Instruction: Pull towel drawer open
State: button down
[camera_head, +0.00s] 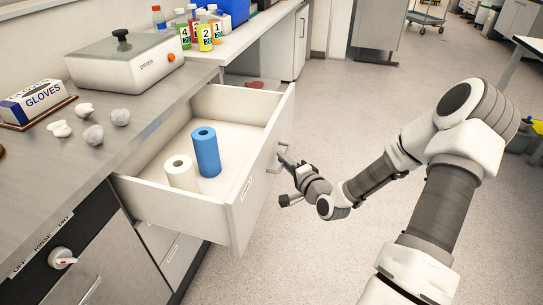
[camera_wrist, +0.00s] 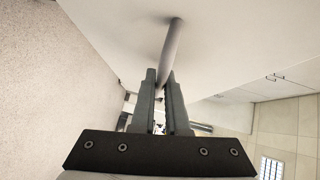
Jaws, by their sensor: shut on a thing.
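The towel drawer (camera_head: 257,172) is a white drawer pulled well out from the counter in the head view. A blue towel roll (camera_head: 206,153) and a white towel roll (camera_head: 181,173) stand upright inside it. My gripper (camera_head: 285,160) is at the drawer's front, shut on the grey drawer handle (camera_head: 281,158). In the wrist view, the two fingers of my gripper (camera_wrist: 166,88) close around the handle bar (camera_wrist: 173,45), with the white drawer front (camera_wrist: 125,30) behind it. The held part of the handle is partly hidden by the fingers.
A knob (camera_head: 61,257) sits below the counter. The floor (camera_head: 340,110) right of the drawer is clear.

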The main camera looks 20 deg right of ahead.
jog(key=shift+s+d, duration=0.9)
jog(key=shift+d, duration=0.3)
jog(key=c, duration=0.9)
grip_release()
jog(key=shift+s+d+r+p, duration=0.45)
jog(key=shift+s+p, duration=0.4)
jog(key=shift+s, duration=2)
jog(key=shift+s+d+r+p, duration=0.4)
jog(key=shift+s+p, duration=0.4)
jog(key=shift+s, duration=2.05)
jog(key=shift+s+d+r+p, duration=0.4)
jog(key=shift+s+p, duration=0.45)
jog(key=shift+s, duration=2)
jog(key=shift+f, duration=0.1)
